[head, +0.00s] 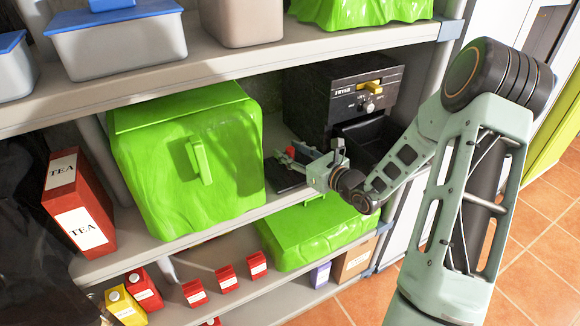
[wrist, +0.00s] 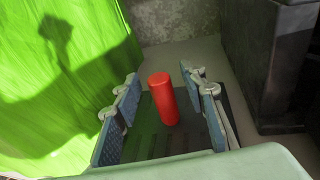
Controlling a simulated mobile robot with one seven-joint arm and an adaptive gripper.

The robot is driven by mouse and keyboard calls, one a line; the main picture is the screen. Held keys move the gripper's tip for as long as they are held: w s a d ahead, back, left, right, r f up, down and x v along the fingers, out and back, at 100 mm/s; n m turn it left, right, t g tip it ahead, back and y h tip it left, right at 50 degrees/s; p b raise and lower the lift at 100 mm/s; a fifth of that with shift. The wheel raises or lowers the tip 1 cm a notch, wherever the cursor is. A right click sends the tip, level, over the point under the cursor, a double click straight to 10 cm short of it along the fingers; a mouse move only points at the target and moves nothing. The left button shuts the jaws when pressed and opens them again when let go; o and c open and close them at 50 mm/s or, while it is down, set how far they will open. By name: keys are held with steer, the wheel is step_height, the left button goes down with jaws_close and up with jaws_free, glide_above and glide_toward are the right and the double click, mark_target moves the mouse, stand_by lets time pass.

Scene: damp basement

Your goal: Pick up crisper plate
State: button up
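The crisper plate (wrist: 150,140) looks like a dark, flat, slotted plate lying on the middle shelf. A red upright cylinder (wrist: 160,98) stands on it, perhaps its handle; I cannot tell whether they are joined. In the head view the dark plate (head: 284,180) shows between the green cover and the black fryer, partly hidden by my gripper (head: 300,158). In the wrist view my gripper (wrist: 162,88) is open. Its blue-grey finger pads stand on either side of the red cylinder, with gaps visible. The near part of the plate is hidden by my gripper's body.
A green covered appliance (head: 185,160) stands close on the left. The black fryer (head: 345,95), with its drawer area partly behind my arm, is on the right. The upper shelf (head: 235,65) is overhead. A lower shelf holds another green covered thing (head: 310,235) and red boxes (head: 195,292).

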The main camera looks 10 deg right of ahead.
steer(key=shift+w, duration=0.1)
jaws_close()
steer(key=shift+r, duration=0.15)
stand_by(0.5)
